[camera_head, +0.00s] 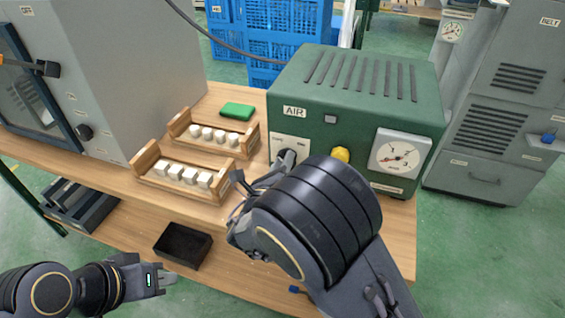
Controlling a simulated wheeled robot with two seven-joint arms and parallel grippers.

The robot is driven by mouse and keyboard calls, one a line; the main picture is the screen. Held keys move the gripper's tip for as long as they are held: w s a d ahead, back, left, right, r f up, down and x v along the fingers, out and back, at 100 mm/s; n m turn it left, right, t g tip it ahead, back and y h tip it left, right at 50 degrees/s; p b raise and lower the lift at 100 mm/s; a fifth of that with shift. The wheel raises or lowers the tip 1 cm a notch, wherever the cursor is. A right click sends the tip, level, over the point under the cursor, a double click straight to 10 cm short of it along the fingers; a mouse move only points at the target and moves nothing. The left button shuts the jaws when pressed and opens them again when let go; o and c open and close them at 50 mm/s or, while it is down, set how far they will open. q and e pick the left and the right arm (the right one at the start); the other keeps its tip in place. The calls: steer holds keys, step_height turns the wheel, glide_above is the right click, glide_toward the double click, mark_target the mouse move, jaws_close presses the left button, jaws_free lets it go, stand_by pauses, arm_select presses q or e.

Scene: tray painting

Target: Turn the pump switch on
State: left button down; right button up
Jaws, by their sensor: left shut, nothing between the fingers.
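The pump is a green box (345,112) labelled AIR, standing on the right part of the wooden bench. Its front has a pale switch plate (291,143) at the left, a yellow knob (341,154) and a round gauge (400,154). My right gripper (285,160) is at the lower part of the switch plate, mostly hidden behind my own wrist. I cannot tell whether it touches the switch, nor the switch's position. My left gripper (160,278) is shut and empty, low at the front left, away from the pump.
Two wooden trays, a front one (150,155) and a rear one (180,121), hold several white blocks left of the pump. A grey cabinet (140,70) stands at left. A black bin (183,244) sits on the lower shelf.

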jaws_close()
